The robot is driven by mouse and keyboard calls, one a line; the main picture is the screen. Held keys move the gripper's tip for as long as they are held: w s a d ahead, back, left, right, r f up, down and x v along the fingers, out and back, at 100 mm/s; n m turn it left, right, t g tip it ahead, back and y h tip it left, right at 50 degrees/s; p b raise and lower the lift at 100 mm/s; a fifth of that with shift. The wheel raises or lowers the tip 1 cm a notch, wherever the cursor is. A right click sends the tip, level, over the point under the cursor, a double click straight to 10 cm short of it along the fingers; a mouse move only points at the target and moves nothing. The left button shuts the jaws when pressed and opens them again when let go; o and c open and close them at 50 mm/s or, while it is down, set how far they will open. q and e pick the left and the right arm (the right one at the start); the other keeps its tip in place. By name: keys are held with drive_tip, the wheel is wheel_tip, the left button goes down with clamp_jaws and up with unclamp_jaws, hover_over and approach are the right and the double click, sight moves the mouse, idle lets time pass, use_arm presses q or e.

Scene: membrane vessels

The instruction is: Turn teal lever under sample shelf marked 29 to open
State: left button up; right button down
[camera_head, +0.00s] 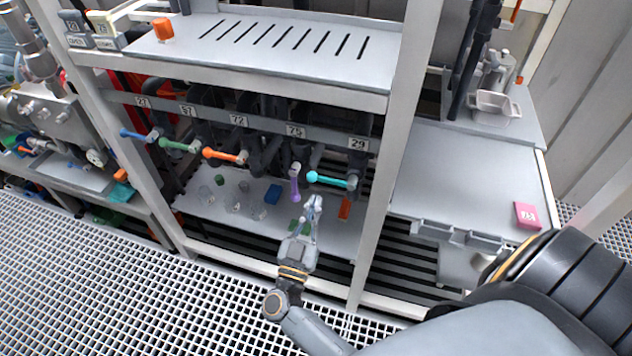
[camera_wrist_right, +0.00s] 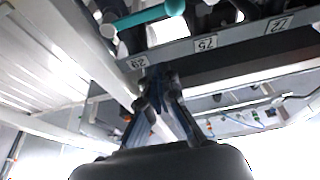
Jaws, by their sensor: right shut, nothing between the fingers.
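The teal lever (camera_head: 332,180) sits under the shelf label 29 (camera_head: 358,144). It lies nearly level, its knob end to the left and its pivot to the right. In the right wrist view the teal lever (camera_wrist_right: 145,17) crosses the top, near the upside-down label 29 (camera_wrist_right: 138,63). My right gripper (camera_head: 313,203) is just below the teal lever's knob end in the head view, apart from it. Its fingers are shut and empty, and the fingertips (camera_wrist_right: 157,78) show in the wrist view. My left gripper is not in view.
The purple lever (camera_head: 295,183) hangs down under label 75, close left of my gripper. The orange lever (camera_head: 225,156), green lever (camera_head: 180,146) and blue lever (camera_head: 138,135) lie further left, roughly level. A white post (camera_head: 385,170) stands right of the teal lever.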

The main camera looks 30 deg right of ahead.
sight(324, 180)
drive_tip(key=w+d+b, duration=0.1)
drive_tip(key=w+d, duration=0.1)
drive_tip(key=d, duration=0.1)
drive_tip(key=w+d+b, duration=0.2)
drive_tip(key=w+d, duration=0.1)
drive_tip(key=shift+w+d, duration=0.2)
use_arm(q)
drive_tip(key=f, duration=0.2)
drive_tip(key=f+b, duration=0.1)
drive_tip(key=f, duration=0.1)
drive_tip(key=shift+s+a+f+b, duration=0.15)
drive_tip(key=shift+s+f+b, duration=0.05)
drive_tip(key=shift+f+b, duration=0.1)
use_arm(e)
drive_tip(key=shift+f, duration=0.45)
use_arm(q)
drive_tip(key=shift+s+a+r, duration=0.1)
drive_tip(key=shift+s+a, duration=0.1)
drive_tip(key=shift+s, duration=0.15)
